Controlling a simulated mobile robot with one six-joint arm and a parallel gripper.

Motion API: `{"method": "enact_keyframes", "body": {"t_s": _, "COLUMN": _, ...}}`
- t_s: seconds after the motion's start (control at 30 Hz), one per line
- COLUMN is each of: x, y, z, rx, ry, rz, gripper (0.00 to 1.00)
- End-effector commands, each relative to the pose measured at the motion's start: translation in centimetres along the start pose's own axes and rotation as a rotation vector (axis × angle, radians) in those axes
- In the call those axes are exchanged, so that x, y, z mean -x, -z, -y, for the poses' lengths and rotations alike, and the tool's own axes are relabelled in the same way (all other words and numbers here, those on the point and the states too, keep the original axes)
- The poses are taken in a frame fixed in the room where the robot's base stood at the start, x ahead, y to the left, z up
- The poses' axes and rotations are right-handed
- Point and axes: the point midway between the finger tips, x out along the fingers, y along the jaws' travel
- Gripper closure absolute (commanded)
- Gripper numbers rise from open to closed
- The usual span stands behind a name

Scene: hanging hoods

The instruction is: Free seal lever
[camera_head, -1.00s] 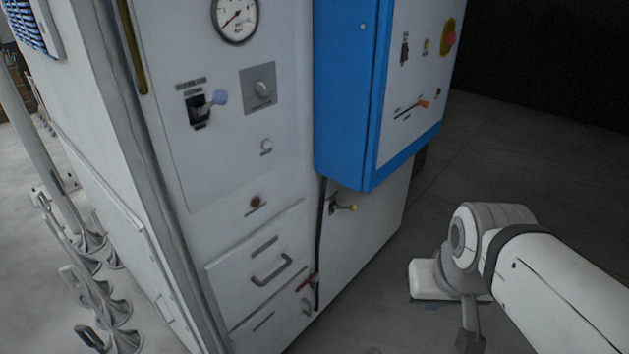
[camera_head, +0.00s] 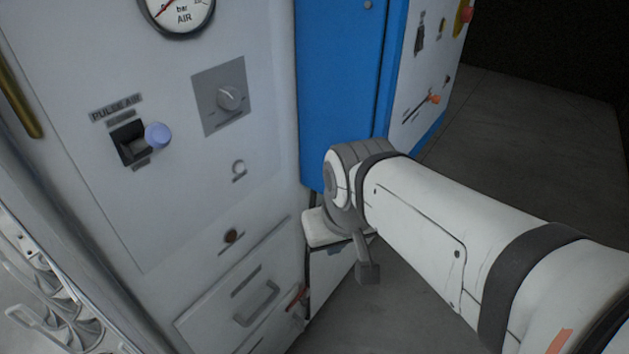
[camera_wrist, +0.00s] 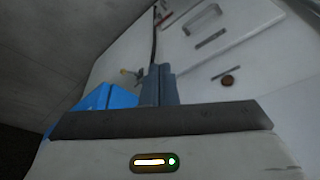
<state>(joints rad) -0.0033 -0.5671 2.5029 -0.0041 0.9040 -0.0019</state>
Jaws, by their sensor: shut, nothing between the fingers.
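No label that I can read names the seal lever, so I cannot tell which lever it is. A yellow-tipped lever (camera_wrist: 130,74) shows on the pale panel in the wrist view, left of my fingertips. In the head view my arm hides it. A red lever (camera_head: 297,298) sits low beside the drawer front. A lever with a pale violet knob (camera_head: 157,136) stands out from a dark slot under a "PULSE AIR" label. My gripper (camera_wrist: 158,70) is shut and empty, its two blue-grey fingers together. I cannot tell whether it touches the panel.
A blue cabinet (camera_head: 337,90) juts out behind my wrist; its side face carries an orange-tipped lever (camera_head: 434,99). The drawer handle (camera_head: 257,304) sticks out below. A grey rotary knob (camera_head: 228,98) and a gauge (camera_head: 178,10) are above. Floor at right is open.

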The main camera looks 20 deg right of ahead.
Motion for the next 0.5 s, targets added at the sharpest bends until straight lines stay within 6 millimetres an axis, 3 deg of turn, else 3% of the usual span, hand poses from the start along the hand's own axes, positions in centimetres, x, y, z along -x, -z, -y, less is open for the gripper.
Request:
{"method": "enact_keyframes", "body": {"t_s": 0.33, "x": -0.3, "y": 0.3, "z": 0.1, "rx": -0.004, "ry": 0.007, "rz": -0.006, "gripper": 1.0}}
{"method": "enact_keyframes", "body": {"t_s": 0.5, "x": -3.2, "y": 3.8, "z": 1.6, "rx": -0.067, "ry": 0.068, "rz": -0.069, "gripper": 1.0}}
